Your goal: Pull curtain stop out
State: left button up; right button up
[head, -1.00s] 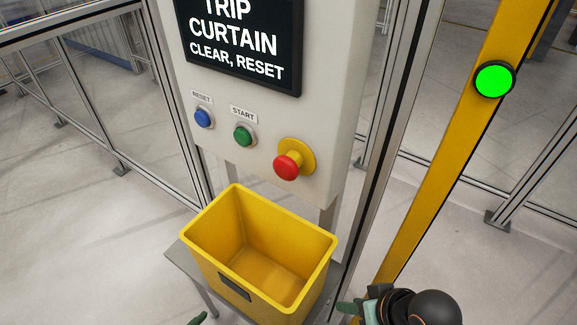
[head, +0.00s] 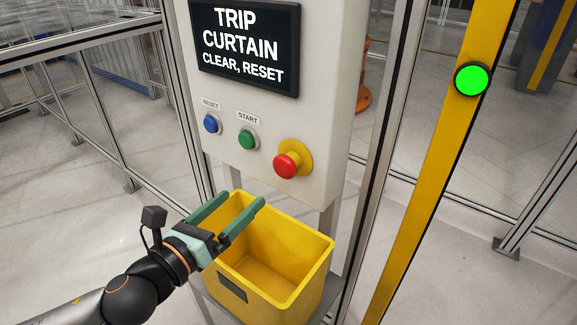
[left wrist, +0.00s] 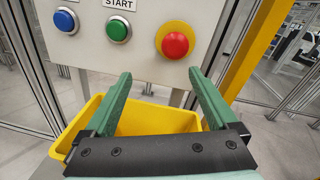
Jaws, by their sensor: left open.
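The curtain stop is a red mushroom button (head: 286,166) on a yellow round collar (head: 304,153), low on the right of the grey control box. My right gripper is not in view.
The screen (head: 245,45) reads "TRIP CURTAIN CLEAR, RESET". A blue RESET button (head: 212,123) and a green START button (head: 248,139) sit left of the stop. A yellow bin (head: 318,262) stands below the box. A yellow post (head: 424,185) with a lit green lamp (head: 471,79) is at right.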

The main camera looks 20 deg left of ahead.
aim_at(281, 167)
pick_arm(q)
jog(key=w+d+m+b, duration=0.1)
jog(key=w, duration=0.2)
jog(key=w+d+r+m+h+b, duration=0.1)
jog(key=w+d, duration=0.1)
jog(key=w, duration=0.2)
jog(key=w+d+m+b, duration=0.1)
jog(key=w+d+m, duration=0.1)
jog(key=w, duration=0.1)
jog(key=shift+w+d+r+h, duration=0.15)
jog(key=shift+w+r+h, duration=0.05)
jog(key=shift+r+h, duration=0.15)
jog(key=shift+w+d, duration=0.2)
jog(key=shift+w, duration=0.35)
jog(key=shift+c, duration=0.2)
grip_shut()
dwell(0.4)
